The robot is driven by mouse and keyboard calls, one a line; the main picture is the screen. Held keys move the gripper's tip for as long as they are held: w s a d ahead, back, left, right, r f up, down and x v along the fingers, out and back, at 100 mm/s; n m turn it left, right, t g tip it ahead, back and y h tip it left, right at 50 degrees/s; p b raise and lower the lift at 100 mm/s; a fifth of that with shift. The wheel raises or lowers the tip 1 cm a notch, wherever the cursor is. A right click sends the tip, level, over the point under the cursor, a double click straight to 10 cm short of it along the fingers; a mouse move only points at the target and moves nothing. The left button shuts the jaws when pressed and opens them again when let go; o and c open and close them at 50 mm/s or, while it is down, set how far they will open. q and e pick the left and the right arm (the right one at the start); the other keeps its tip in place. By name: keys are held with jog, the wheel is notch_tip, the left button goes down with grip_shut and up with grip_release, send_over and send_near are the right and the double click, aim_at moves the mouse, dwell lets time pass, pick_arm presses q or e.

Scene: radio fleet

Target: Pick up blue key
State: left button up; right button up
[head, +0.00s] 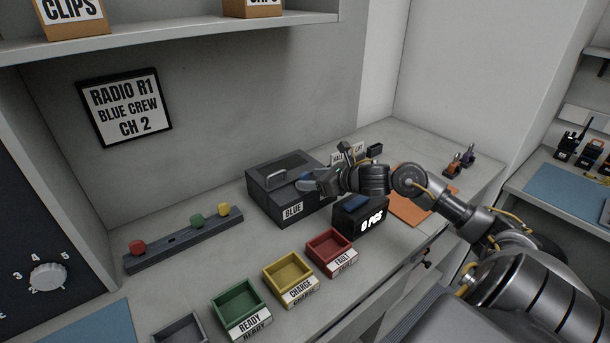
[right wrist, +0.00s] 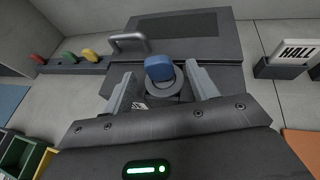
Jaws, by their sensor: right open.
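The blue key (right wrist: 158,67) stands in a round grey lock ring on the black box labelled BLUE (right wrist: 215,52). My right gripper (right wrist: 158,82) is open in the right wrist view, with one finger on each side of the key and ring. Neither finger visibly grips the key. In the head view my right gripper (head: 318,181) is at the front right of the black box (head: 270,196), and only a small bit of the blue key (head: 306,177) shows, the rest hidden by the gripper. My left gripper is not in view.
A rack (head: 185,240) with red, green and yellow keys lies left of the box. Red (head: 328,246), yellow (head: 288,272) and green (head: 238,303) bins stand in front. A counting scale (head: 347,218) reading 0 PCS sits below my right wrist. An orange mat (head: 408,211) lies right.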

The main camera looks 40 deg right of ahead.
jog(key=shift+x, duration=1.05)
jog(key=c, duration=1.1)
jog(key=shift+o, duration=0.2)
jog(key=shift+r, duration=0.15)
jog(key=shift+r, duration=0.25)
jog(key=s+d+r+p, duration=0.2)
jog(key=s+r+p, duration=0.6)
jog(key=s+r, duration=0.4)
jog(key=shift+f+v, duration=0.2)
jog(key=shift+v, duration=0.75)
